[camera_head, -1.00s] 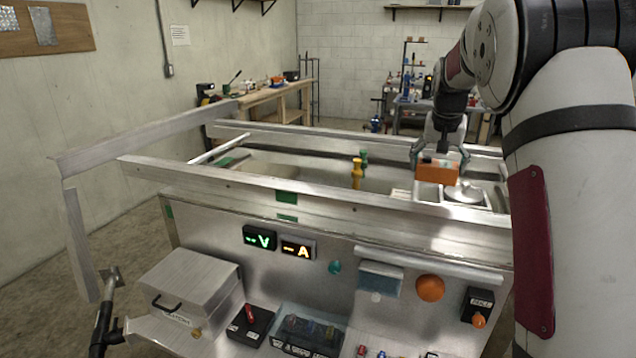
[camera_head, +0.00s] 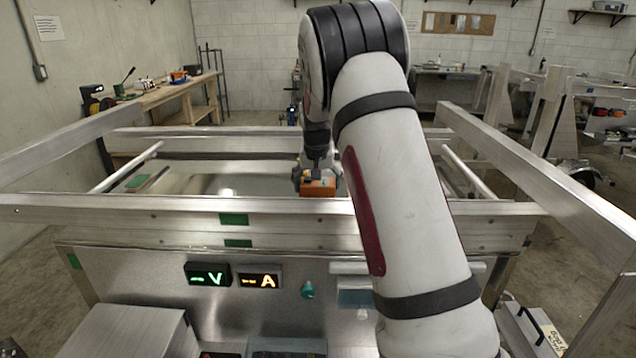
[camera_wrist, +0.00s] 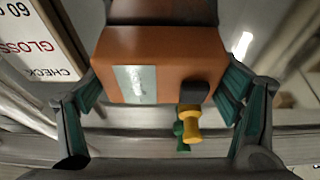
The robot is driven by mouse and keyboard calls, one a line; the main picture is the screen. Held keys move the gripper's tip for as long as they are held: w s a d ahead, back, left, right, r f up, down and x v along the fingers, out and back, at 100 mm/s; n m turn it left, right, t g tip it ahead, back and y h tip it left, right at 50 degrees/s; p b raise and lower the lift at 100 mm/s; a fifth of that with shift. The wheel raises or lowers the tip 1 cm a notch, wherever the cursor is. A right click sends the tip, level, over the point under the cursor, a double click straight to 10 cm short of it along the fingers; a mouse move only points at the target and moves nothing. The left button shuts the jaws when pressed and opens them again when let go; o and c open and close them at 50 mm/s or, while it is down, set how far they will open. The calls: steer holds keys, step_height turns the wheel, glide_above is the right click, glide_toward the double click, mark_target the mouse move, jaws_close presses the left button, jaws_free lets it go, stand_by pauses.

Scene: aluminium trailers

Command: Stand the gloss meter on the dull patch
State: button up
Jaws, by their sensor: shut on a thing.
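The gloss meter (camera_head: 318,187) is an orange box in my gripper (camera_head: 317,175), held above the far side of the trailer frame's front rail. In the wrist view the gloss meter (camera_wrist: 150,62) fills the space between the two fingers, with a pale label and a dark knob on its face. My gripper (camera_wrist: 160,110) is shut on it. A shiny metal sheet (camera_head: 200,183) lies inside the frame beyond the rail. I cannot make out a dull patch on it for certain. My arm hides part of the area to the right.
Aluminium rails (camera_head: 130,208) border the work area. In the wrist view, a white card (camera_wrist: 38,45) reads GLOSS and CHECK, and a yellow knobbed piece (camera_wrist: 190,118) shows below the meter. The front panel carries green and amber displays (camera_head: 208,274).

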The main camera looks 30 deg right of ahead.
steer(key=shift+f, duration=0.15)
steer(key=o, duration=1.3)
steer(key=b+v, duration=0.1)
steer(key=v, duration=1.1)
steer(key=s+a+r+n+y, duration=0.1)
steer(key=s+a+r, duration=0.4)
steer(key=s+a, duration=0.25)
steer(key=s+a+f+n, duration=0.1)
steer(key=s+a, duration=0.3)
steer(key=s, duration=0.5)
steer(key=s+a+f+n+t+y, duration=0.1)
steer(key=s+a+n, duration=0.2)
steer(key=s, duration=0.7)
steer(key=s+a+f+n, duration=0.1)
steer(key=s+a, duration=0.6)
steer(key=s, duration=0.2)
steer(key=shift+s+f+n+y, duration=0.2)
steer(key=shift+n+y, duration=0.1)
steer(key=shift+n, duration=0.1)
